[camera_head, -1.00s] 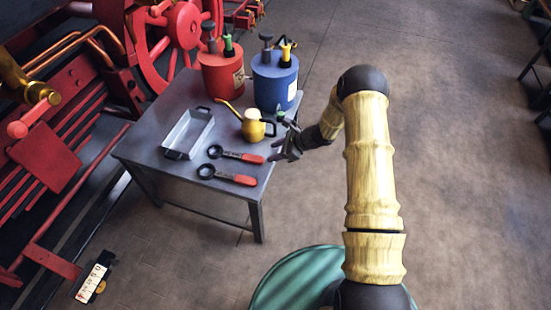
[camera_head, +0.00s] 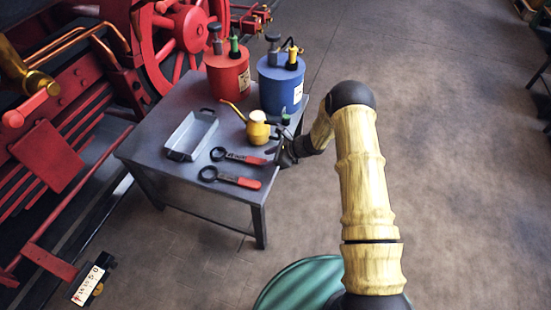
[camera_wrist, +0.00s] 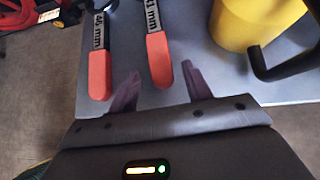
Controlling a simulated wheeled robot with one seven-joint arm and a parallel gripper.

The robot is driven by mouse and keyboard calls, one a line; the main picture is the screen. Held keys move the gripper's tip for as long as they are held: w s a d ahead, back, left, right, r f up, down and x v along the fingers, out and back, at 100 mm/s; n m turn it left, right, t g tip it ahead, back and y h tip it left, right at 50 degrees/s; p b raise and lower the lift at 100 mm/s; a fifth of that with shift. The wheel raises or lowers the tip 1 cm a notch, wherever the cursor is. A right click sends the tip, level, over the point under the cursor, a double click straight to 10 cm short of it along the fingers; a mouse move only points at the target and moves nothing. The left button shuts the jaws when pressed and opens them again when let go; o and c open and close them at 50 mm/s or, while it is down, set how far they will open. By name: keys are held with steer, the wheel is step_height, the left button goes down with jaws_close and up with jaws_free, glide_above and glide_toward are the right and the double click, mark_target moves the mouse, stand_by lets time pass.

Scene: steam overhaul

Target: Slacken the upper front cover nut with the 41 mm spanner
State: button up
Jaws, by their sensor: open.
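The 41 mm spanner, with a red grip and dark ring end, lies on the grey table; its grip (camera_wrist: 160,60) shows in the wrist view, with its label partly cut off. In the head view it is the spanner nearer the oil can (camera_head: 238,156). My gripper (camera_wrist: 158,88) is open at the table edge, its two fingers on either side of the line of that grip, the grip's end just ahead and between them. My gripper also shows in the head view (camera_head: 281,152). I cannot make out the upper front cover nut in either view.
The other spanner, labelled 46 mm (camera_wrist: 99,70), lies alongside on the left. A yellow oil can (camera_head: 257,127), a metal tray (camera_head: 190,135), a red canister (camera_head: 228,72) and a blue canister (camera_head: 280,84) stand on the table (camera_head: 160,178).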

mark_target(258, 161)
steer(key=shift+b+x, duration=0.9)
steer(key=shift+x, duration=0.95)
jaws_close()
steer(key=shift+r, duration=0.15)
steer(key=shift+r+p, duration=2.1)
steer(key=shift+r, duration=0.85)
